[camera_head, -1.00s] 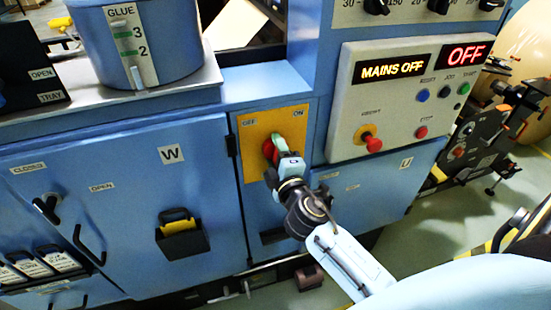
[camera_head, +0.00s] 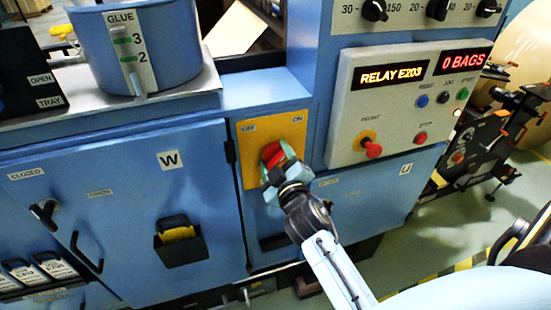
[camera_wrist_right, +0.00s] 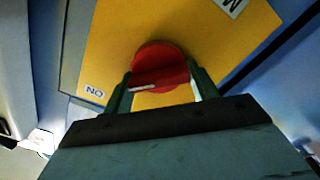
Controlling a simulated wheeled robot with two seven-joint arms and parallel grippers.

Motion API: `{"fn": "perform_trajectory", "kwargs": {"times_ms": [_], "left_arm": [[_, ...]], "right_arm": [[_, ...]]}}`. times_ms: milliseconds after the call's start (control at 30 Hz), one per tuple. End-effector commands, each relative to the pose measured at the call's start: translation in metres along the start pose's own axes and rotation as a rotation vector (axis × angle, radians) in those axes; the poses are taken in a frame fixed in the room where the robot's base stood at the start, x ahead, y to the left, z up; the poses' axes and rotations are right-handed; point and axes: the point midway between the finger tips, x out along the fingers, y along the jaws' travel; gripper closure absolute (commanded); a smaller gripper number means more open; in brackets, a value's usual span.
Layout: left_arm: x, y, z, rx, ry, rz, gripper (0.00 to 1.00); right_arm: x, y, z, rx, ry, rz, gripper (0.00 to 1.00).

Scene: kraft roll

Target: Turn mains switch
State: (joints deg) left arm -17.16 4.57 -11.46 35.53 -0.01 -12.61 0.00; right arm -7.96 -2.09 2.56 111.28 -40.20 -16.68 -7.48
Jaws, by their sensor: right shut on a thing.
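The mains switch is a red rotary knob (camera_head: 271,152) on a yellow plate (camera_head: 252,131) marked OFF at left and ON at right. My right gripper (camera_head: 278,158) is shut on the knob. In the right wrist view the red knob (camera_wrist_right: 157,68) sits between the two green fingers (camera_wrist_right: 160,88), with an ON label beside it. In the head view the gripper covers part of the knob. The displays on the grey panel (camera_head: 343,127) read RELAY E203 (camera_head: 391,75) and 0 BAGS (camera_head: 461,62). My left gripper is not in view.
Right of the switch, the grey panel carries a red emergency knob (camera_head: 373,150) on a yellow base and several small buttons. A blue glue pot (camera_head: 166,50) stands on the ledge at upper left. A black bin (camera_head: 181,242) sticks out from the blue cabinet door.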

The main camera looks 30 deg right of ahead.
Motion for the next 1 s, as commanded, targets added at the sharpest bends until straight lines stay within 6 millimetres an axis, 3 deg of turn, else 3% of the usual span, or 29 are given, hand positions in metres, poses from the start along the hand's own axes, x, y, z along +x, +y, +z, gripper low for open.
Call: {"fn": "perform_trajectory", "kwargs": {"times_ms": [433, 467, 600, 1000], "left_arm": [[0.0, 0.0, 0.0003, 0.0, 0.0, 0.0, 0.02], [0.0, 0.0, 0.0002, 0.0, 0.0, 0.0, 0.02], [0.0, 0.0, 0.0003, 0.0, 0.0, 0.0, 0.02], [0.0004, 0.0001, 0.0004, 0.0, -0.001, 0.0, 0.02]], "right_arm": [[-0.0001, -0.0004, 0.0002, 0.016, -0.001, -0.001, 0.65], [-0.0001, -0.0005, 0.0002, 0.016, -0.001, -0.001, 0.38], [0.0, -0.0004, 0.0002, 0.014, -0.001, -0.001, 0.2], [-0.0078, -0.001, 0.0005, 0.012, -0.001, -0.001, 0.2]]}}
